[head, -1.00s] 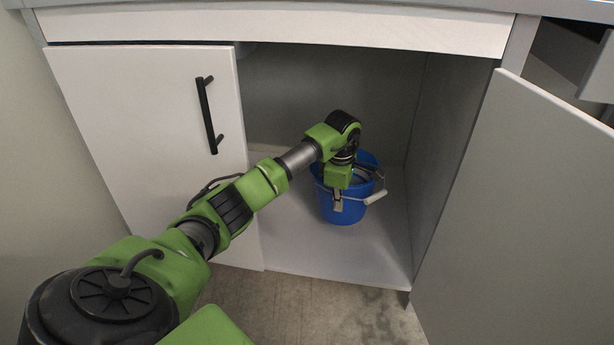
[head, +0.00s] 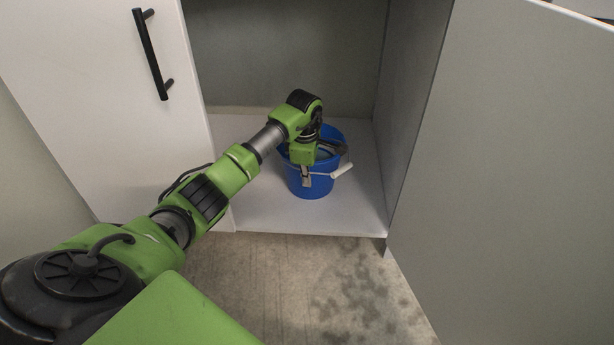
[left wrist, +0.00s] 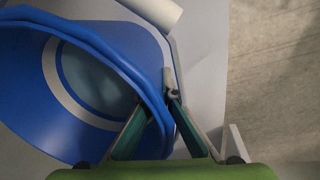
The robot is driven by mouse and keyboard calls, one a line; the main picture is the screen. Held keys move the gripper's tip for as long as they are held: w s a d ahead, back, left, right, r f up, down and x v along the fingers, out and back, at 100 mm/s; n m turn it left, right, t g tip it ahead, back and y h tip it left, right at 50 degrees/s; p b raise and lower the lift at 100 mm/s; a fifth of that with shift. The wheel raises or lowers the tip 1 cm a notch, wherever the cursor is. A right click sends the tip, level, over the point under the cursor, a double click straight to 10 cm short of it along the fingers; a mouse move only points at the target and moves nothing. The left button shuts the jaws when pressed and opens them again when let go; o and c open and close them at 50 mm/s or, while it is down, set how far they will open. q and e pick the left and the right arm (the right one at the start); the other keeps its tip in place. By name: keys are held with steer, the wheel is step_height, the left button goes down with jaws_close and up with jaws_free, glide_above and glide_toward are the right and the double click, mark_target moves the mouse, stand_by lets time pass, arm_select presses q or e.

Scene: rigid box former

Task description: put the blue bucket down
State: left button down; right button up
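The blue bucket (head: 318,187) is upright inside the open cabinet, low over its white floor panel and seemingly resting on it. Its white handle grip (head: 342,170) hangs at the right front. My left gripper (head: 307,178) is at the bucket's near rim. In the left wrist view, the bucket (left wrist: 75,90) fills the left side. The fingers of my left gripper (left wrist: 171,94) come together at the rim, one inside and one outside, and appear shut on it. The bucket's underside is hidden. My right gripper is not in view.
The cabinet floor (head: 350,205) is clear around the bucket. A closed door with a black handle (head: 150,52) stands at left. The open grey door (head: 510,170) stands at right. The cabinet's side wall (head: 415,90) is right of the bucket. Stained floor (head: 320,290) lies in front.

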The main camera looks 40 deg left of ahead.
arm_select(q)
steer(key=shift+w+r, duration=0.15)
steer(key=shift+r, duration=0.1)
steer(key=c, duration=2.3)
jaws_free()
steer(key=shift+s+f, duration=0.2)
steer(key=shift+r, duration=0.15)
